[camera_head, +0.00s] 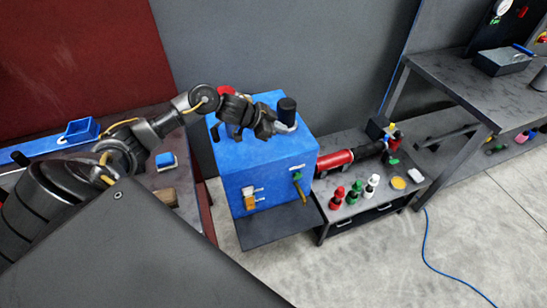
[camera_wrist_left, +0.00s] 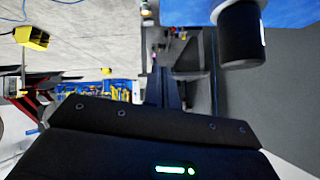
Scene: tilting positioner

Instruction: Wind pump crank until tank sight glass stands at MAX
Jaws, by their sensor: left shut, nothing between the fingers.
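The blue pump box (camera_head: 245,160) stands in the middle of the head view. A black upright cylindrical knob (camera_head: 287,108), which looks like the crank handle, rises above its top; its lower part meets a grey piece. The black knob also shows large at the upper right of the left wrist view (camera_wrist_left: 240,38). My left gripper (camera_head: 266,129) is over the box top, just left of the knob, shut and empty. Whether it touches the knob I cannot tell. I cannot make out a sight glass or its level. My right gripper is not in view.
A red part (camera_head: 226,92) is at the box's back left. An orange part (camera_head: 249,202) and a green-handled tap (camera_head: 297,177) are on its front. A low grey table (camera_head: 345,206) to the right carries a red cylinder (camera_head: 334,160) and several small bottles. Floor at the right is mostly clear.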

